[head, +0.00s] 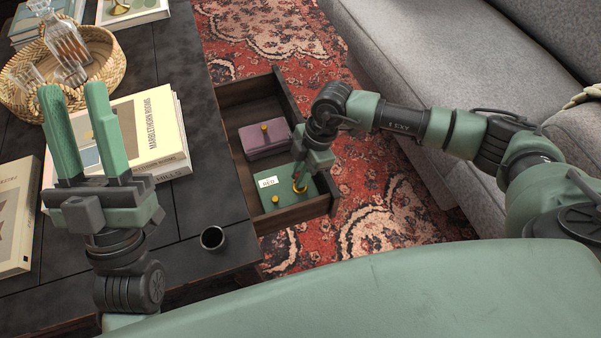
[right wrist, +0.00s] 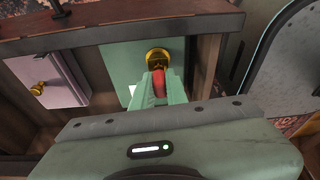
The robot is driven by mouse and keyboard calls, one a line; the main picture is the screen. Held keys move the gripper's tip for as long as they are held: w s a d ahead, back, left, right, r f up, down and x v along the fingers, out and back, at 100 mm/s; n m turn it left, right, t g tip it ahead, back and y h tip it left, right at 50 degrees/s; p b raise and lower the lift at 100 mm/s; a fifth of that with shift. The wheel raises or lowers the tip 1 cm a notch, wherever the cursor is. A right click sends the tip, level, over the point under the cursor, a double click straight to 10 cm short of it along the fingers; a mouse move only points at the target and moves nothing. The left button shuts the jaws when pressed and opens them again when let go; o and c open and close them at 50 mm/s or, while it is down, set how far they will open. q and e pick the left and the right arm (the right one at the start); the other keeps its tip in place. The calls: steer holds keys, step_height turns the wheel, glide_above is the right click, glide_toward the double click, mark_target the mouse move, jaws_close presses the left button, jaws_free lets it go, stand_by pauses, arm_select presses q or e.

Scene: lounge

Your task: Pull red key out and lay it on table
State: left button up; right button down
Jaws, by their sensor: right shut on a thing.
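The red key (right wrist: 159,88) stands at a round brass lock (right wrist: 157,58) on the green box lid, seen in the right wrist view. My right gripper (right wrist: 160,92) is shut on the key, right over the lock. In the head view my right gripper (head: 300,178) reaches down into the open drawer and hides the key. The green box (head: 283,207) has a white label reading RED (head: 268,181) and a small brass knob. My left gripper (head: 72,92) is open and empty above the table (head: 190,80).
A purple box (head: 266,148) with a brass knob sits behind the green one in the drawer (head: 318,210). A grey sofa (head: 400,60) is right. Bare tabletop lies beside the drawer.

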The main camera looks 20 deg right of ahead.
steer(key=shift+r+p, duration=0.3)
steer(key=shift+p, duration=0.05)
arm_select(q)
steer(key=w+f+g+y, duration=0.1)
steer(key=w+f+g, duration=0.2)
steer(key=w+f, duration=0.1)
steer(key=shift+w+d+f+p, duration=0.15)
steer(key=shift+w+d+p, duration=0.15)
steer(key=shift+w+p, duration=0.05)
arm_select(e)
steer(key=shift+r, duration=0.3)
stand_by(1.2)
steer(key=shift+r, duration=0.2)
steer(key=shift+r+p, duration=0.4)
steer(key=shift+p, duration=0.35)
arm_select(q)
step_height(320, 180, down, 10)
steer(key=w+g+y, duration=0.2)
steer(key=g, duration=0.4)
steer(key=shift+w+a+g+p, duration=0.3)
steer(key=shift+w+p, duration=0.1)
arm_select(e)
steer(key=shift+r, duration=0.35)
stand_by(1.5)
arm_select(q)
steer(key=shift+y, duration=0.4)
